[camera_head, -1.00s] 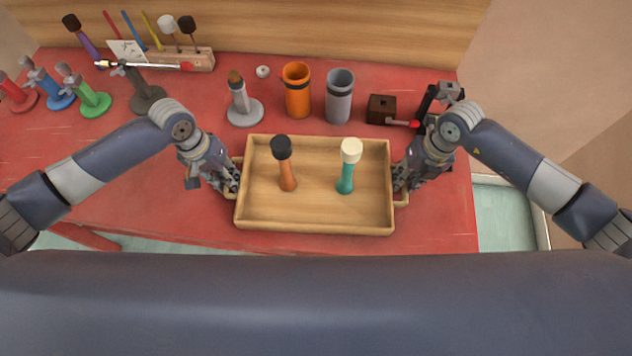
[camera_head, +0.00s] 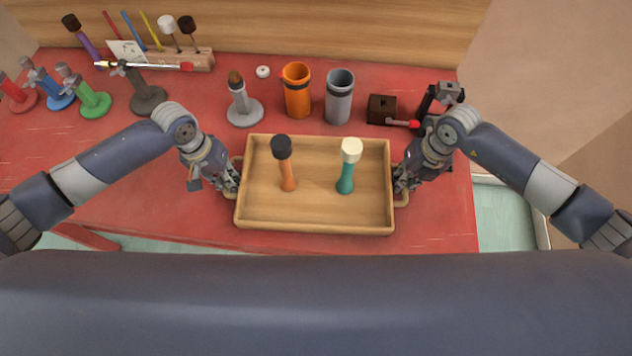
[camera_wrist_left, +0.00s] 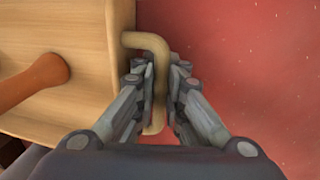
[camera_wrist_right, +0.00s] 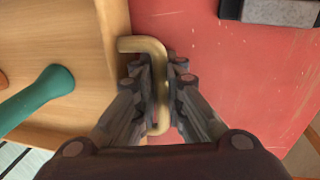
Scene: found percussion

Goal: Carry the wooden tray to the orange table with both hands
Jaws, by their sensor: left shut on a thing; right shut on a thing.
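The wooden tray (camera_head: 315,213) is at the near edge of a red table, in the middle of the head view. It holds a mallet with an orange handle and black head (camera_head: 285,165) and one with a teal handle and cream head (camera_head: 348,165). My left gripper (camera_head: 233,184) is shut on the tray's left handle (camera_wrist_left: 160,60). My right gripper (camera_head: 402,184) is shut on its right handle (camera_wrist_right: 160,60). Both handles show between the fingers in the wrist views. I cannot tell whether the tray is off the tabletop. No orange table is in view.
On the red table (camera_head: 150,190) behind the tray stand an orange cup (camera_head: 297,92), a grey cup (camera_head: 339,98), a grey stand (camera_head: 243,108) and a dark block (camera_head: 381,109). Several coloured stands are at the far left. A wooden wall backs the table.

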